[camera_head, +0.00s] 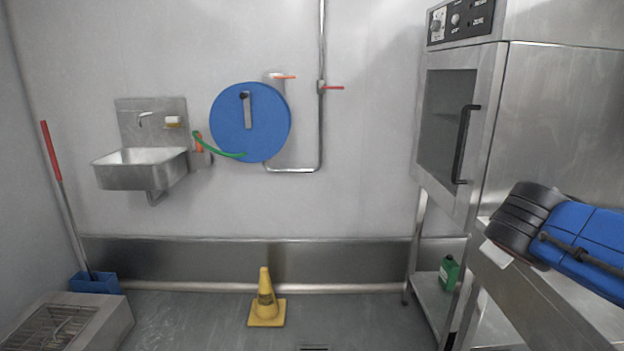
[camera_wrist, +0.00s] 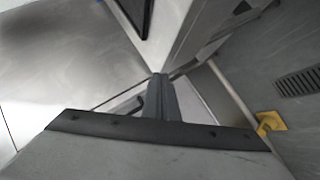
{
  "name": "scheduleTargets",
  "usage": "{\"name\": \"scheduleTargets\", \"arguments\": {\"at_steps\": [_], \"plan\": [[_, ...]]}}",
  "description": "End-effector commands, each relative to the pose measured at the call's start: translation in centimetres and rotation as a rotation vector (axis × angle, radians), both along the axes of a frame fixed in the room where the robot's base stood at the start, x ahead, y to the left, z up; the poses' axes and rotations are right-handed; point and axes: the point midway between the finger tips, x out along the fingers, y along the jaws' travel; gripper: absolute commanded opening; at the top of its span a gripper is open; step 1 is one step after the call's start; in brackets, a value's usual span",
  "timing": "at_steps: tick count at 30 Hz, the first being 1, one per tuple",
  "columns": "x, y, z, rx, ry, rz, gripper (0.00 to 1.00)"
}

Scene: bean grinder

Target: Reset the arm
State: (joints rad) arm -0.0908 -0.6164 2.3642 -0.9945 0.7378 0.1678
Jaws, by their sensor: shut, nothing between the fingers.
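My gripper (camera_wrist: 160,80) shows in the wrist view, its dark fingers together and nothing held between them. Grey metal surfaces and a dark bar-like handle lie beyond the fingertips, and I cannot tell how far off they are. I do not see my gripper in the head view.
A steel oven (camera_head: 445,120) with a black handle stands at the right. A yellow cone (camera_head: 265,305) stands on the floor, also in the wrist view (camera_wrist: 270,122). A sink (camera_head: 140,170) hangs at left.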

Motion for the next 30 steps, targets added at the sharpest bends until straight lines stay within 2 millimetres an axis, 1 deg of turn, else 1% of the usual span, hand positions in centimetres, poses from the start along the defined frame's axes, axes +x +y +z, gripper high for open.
{"name": "scheduleTargets", "arguments": {"at_steps": [1, 3, 8, 11, 15, 19, 24, 27, 30], "plan": [[-1.1, 0.0, -1.3, 0.049, 0.017, -0.023, 0.0], [-2.5, 0.3, -3.2, 0.123, 0.047, -0.053, 0.0], [-5.9, 1.7, -7.3, 0.294, 0.113, -0.119, 0.0], [-7.9, 3.0, -9.7, 0.403, 0.156, -0.153, 0.0], [-10.7, 5.3, -12.7, 0.558, 0.216, -0.194, 0.0], [-12.9, 7.7, -14.7, 0.691, 0.266, -0.22, 0.0], [-14.6, 10.0, -16.2, 0.808, 0.307, -0.236, 0.0], [-15.1, 10.7, -16.5, 0.842, 0.319, -0.239, 0.0], [-15.2, 10.8, -16.6, 0.848, 0.321, -0.24, 0.0]]}}
